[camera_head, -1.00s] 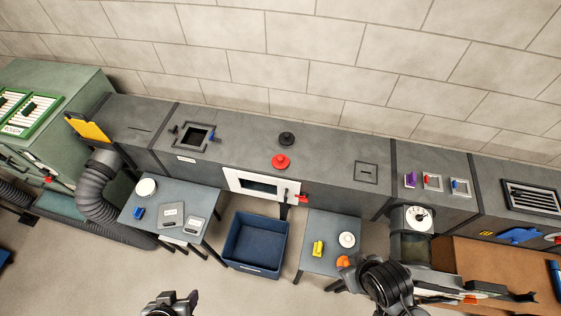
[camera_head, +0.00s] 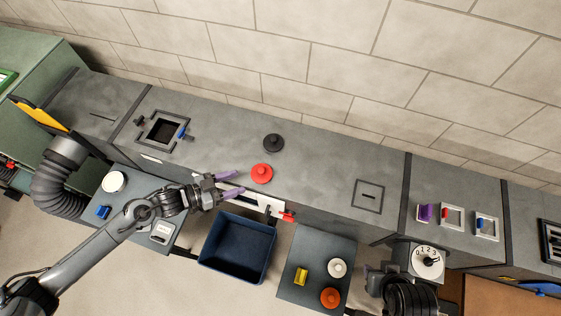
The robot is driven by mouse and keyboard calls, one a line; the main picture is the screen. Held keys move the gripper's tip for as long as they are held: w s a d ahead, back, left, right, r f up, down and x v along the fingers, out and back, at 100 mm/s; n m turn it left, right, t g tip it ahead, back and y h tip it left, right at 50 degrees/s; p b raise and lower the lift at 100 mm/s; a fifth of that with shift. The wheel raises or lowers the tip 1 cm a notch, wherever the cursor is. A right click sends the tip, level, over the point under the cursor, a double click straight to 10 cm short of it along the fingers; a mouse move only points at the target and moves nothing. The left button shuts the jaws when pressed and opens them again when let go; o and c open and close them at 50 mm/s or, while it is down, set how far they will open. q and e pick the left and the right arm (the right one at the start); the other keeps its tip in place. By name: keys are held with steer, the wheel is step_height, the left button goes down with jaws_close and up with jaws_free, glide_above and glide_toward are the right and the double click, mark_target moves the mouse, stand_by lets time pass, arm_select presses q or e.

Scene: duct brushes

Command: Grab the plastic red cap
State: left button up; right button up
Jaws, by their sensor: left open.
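The red cap (camera_head: 261,173) is a round disc with a raised knob. It sits on top of the grey duct, near its front edge. My left gripper (camera_head: 232,184) reaches in from the left with its purple fingers apart, pointing right toward the cap. The fingers are just left of the cap and a little nearer the front, and nothing shows between them. The cap looks apart from the fingers. My right gripper is not clearly seen; only dark parts of my right arm show at the bottom right.
A black cap (camera_head: 273,143) sits behind the red one. A square opening (camera_head: 162,131) is at the duct's left. A blue bin (camera_head: 238,246) stands below in front. The right side table (camera_head: 312,250) holds a yellow block, a white disc and an orange round piece.

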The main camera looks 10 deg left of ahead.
mark_target(259, 171)
arm_select(q)
steer(key=w, duration=0.1)
steer(key=w+d, duration=0.2)
steer(key=shift+w+f, duration=0.2)
steer(key=shift+f, duration=0.15)
steer(key=shift+w+d+f, duration=0.2)
steer(key=shift+w+d, duration=0.1)
steer(key=shift+d, duration=0.15)
steer(key=p+x, duration=0.1)
steer(key=x, duration=0.3)
steer(key=shift+w+d+r, duration=0.1)
steer(key=shift+w+r, duration=0.05)
steer(key=shift+w, duration=0.05)
steer(key=shift+w+d+f, duration=0.25)
steer(key=shift+w+d, duration=0.1)
arm_select(e)
steer(key=shift+s, duration=0.6)
arm_select(q)
steer(key=shift+c, duration=0.2)
steer(key=c, duration=1)
arm_select(e)
steer(key=shift+a, duration=0.1)
